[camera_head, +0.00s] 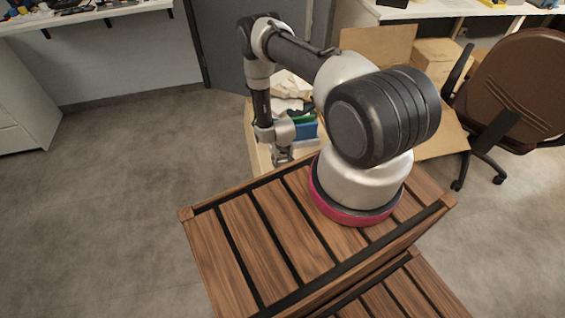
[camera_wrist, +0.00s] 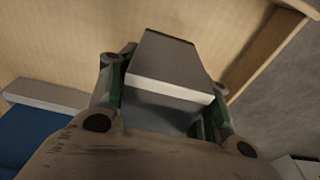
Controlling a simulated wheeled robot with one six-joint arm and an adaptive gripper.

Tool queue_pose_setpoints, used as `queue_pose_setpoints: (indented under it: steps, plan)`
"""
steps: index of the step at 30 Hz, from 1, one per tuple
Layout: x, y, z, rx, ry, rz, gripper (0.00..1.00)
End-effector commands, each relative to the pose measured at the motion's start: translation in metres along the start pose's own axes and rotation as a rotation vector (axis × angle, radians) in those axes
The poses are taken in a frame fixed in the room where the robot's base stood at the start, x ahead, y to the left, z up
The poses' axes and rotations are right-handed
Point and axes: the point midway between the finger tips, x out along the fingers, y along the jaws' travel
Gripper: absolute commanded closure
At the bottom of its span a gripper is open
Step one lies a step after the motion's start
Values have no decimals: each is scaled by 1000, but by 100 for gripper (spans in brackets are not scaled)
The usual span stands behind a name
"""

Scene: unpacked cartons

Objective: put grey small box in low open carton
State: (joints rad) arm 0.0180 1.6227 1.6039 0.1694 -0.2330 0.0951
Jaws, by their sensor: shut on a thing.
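My gripper (camera_wrist: 166,82) is shut on the grey small box (camera_wrist: 170,55) in the wrist view, with one finger on each side of it. The box has a dark grey face and a white edge band. In the head view my gripper (camera_head: 282,157) points down at an open cardboard carton (camera_head: 256,152) behind my wooden-slatted base, and the grey box cannot be made out there. Cardboard (camera_wrist: 60,40) fills the background of the wrist view, with a carton edge (camera_wrist: 262,50) at the right. I cannot tell whether this is the low open carton.
A blue item (camera_head: 306,131) and a green item (camera_head: 301,117) lie by the gripper; blue also shows in the wrist view (camera_wrist: 32,135). Raised carton flaps (camera_head: 378,48) and a brown chair (camera_head: 520,85) stand to the right. The floor at left is clear.

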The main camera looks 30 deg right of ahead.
Motion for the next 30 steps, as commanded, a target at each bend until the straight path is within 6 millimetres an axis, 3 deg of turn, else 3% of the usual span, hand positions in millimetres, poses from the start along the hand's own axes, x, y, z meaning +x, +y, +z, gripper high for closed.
queue_pose_setpoints:
  steps: [12, 13, 16, 26, 30]
  plan:
    - [8, 0, 1, 0, 0, 0, 77]
    - [8, 0, 1, -1, 1, 0, 48]
    - [7, 0, 1, -1, 1, 0, 30]
    - [6, 0, 1, 0, 0, 0, 30]
    - [-6, 0, -1, -1, 1, -1, 30]
